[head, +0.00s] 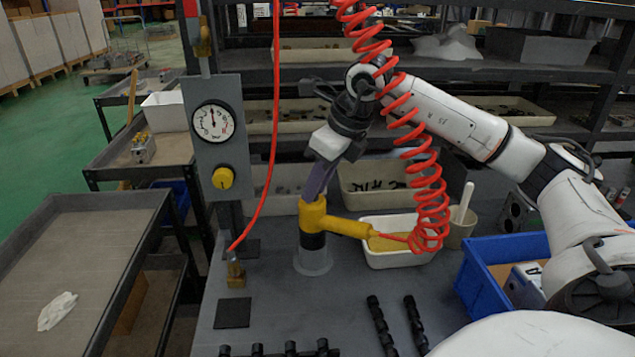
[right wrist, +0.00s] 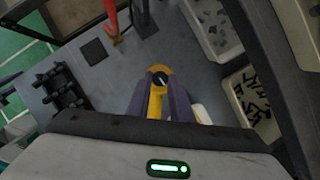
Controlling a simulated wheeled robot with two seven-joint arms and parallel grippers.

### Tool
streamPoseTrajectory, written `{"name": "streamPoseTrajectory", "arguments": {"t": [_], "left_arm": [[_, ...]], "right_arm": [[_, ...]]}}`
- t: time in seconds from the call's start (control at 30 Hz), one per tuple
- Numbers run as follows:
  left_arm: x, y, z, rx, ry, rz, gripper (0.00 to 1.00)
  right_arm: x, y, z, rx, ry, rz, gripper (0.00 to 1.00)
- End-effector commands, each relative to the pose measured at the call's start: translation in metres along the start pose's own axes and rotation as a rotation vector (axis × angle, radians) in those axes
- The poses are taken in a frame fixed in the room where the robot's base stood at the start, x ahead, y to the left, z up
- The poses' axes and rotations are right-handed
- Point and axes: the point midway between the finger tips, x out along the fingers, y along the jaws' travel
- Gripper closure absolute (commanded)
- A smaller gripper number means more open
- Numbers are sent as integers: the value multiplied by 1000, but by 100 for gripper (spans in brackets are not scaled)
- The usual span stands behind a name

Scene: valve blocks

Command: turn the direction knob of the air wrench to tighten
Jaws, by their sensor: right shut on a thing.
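The yellow air wrench (head: 313,215) stands upright in a clear round holder (head: 313,262) on the grey bench. Its yellow handle points right and joins the coiled red hose. My right gripper (head: 314,196) comes down from above onto the top of the wrench. In the right wrist view the black direction knob (right wrist: 160,79), with a pale pointer mark, sits between the tips of the two purple fingers (right wrist: 160,84). The fingers are shut on it. The head view hides the knob behind the fingers. I cannot read any direction label. My left gripper is not in view.
A grey panel with a pressure gauge (head: 213,121) and yellow regulator knob (head: 223,178) stands left. A white tray (head: 400,257) and blue crate (head: 475,272) are at right. Black shafts (head: 381,325) lie in front. The red coiled hose (head: 425,165) hangs near my right arm.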

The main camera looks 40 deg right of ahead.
Motion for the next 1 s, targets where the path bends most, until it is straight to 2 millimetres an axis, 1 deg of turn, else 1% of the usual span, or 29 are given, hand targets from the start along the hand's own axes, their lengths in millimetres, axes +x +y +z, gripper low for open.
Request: {"name": "streamPoseTrajectory", "arguments": {"t": [0.3,0.6,0.8,1.0], "left_arm": [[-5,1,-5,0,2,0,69],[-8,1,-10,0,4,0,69],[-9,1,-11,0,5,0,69],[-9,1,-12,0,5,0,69]], "right_arm": [[-1,4,2,276,-3,-115,100],[-1,7,3,512,-2,-212,100],[0,8,4,625,-2,-258,100],[0,8,4,693,-1,-286,100]]}}
